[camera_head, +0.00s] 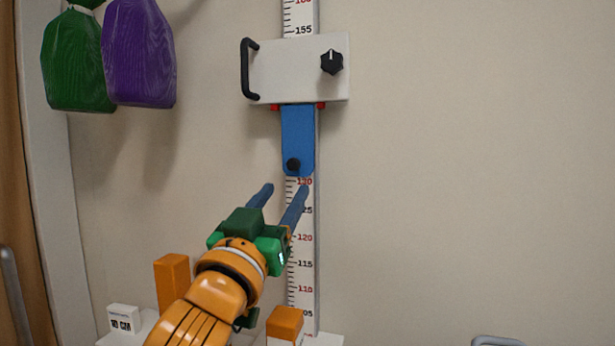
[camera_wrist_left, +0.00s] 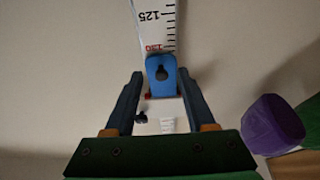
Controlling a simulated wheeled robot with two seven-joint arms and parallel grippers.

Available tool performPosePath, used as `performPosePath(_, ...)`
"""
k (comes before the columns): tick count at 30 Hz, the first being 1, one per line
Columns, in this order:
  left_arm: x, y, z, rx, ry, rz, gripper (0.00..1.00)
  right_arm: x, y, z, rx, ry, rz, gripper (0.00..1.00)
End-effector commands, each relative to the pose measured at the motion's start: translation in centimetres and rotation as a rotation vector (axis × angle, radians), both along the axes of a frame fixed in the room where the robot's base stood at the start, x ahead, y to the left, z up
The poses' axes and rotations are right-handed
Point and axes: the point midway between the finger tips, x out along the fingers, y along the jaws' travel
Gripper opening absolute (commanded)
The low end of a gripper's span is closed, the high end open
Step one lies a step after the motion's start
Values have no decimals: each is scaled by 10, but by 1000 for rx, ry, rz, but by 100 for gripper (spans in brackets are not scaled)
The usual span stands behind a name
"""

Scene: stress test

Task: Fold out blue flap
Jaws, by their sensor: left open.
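The blue flap (camera_head: 298,135) hangs down from the underside of a white box (camera_head: 290,68) on a wall-mounted height scale (camera_head: 300,250). A black knob (camera_head: 293,164) sits near the flap's lower end. My left gripper (camera_head: 283,190) is open and empty just below the flap, its two blue-grey fingers pointing up toward it. In the left wrist view the blue flap (camera_wrist_left: 162,72) shows beyond and between the open fingertips, with no contact visible. My right gripper is not in view.
The box has a black handle (camera_head: 248,68) on its left and a black dial (camera_head: 331,62) on its right. Green (camera_head: 75,62) and purple (camera_head: 139,52) objects hang at upper left. Orange blocks (camera_head: 172,280) stand low near my arm. The wall at right is clear.

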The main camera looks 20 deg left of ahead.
Motion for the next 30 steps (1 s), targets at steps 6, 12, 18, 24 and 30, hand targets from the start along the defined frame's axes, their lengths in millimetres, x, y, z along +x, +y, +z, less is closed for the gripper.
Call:
performPosePath(6, 32, 1, 22, -1, -3, 3, 55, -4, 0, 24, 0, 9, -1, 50)
performPosePath(12, 61, 1, 30, 1, -4, 1, 55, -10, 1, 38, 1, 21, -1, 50)
performPosePath(18, 65, 0, 28, 1, -6, 0, 55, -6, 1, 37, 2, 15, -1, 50)
performPosePath(24, 65, 0, 28, 1, -6, 0, 23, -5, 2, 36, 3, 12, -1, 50)
performPosePath(30, 65, 0, 28, 1, -5, 0, 0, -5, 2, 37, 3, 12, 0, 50)
